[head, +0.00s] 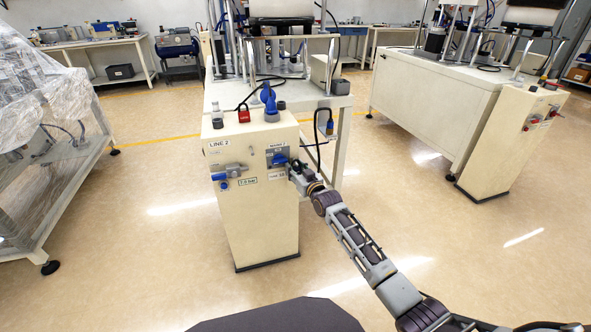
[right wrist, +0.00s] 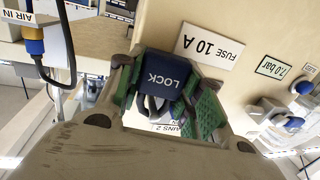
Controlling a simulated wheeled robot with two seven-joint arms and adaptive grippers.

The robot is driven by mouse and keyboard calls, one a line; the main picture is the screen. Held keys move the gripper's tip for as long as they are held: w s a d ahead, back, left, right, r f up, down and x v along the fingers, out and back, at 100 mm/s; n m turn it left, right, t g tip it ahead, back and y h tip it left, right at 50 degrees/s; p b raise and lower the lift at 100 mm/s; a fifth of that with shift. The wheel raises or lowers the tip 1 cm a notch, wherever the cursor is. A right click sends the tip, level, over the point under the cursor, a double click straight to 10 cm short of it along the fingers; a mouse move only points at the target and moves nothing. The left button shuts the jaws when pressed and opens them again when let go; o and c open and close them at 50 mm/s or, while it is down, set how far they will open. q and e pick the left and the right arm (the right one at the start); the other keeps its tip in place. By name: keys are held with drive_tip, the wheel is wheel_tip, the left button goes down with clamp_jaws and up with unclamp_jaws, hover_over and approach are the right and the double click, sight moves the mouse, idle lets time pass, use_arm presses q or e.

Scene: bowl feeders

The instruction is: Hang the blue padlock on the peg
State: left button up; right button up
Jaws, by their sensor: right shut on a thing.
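The blue padlock (right wrist: 166,74), marked LOCK, sits between the green finger pads of my right gripper (right wrist: 170,100) in the right wrist view. Its grey shackle shows partly below the body, in front of a half-covered label. In the head view my right gripper (head: 297,174) is at the upper right of the front panel of the LINE 2 cabinet (head: 255,215). A small blue shape (head: 279,158) shows at its tip; I cannot tell whether it is the padlock. I cannot make out the peg. My left gripper is not in view.
A blue-handled valve (head: 226,173) is on the panel's left. A dark cable with a plug (head: 329,127) hangs at the right. A second cabinet (head: 505,145) stands far right; open floor lies between.

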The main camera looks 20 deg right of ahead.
idle(0.3)
drive_tip(key=o, duration=1.2)
drive_tip(key=shift+o, duration=1.3)
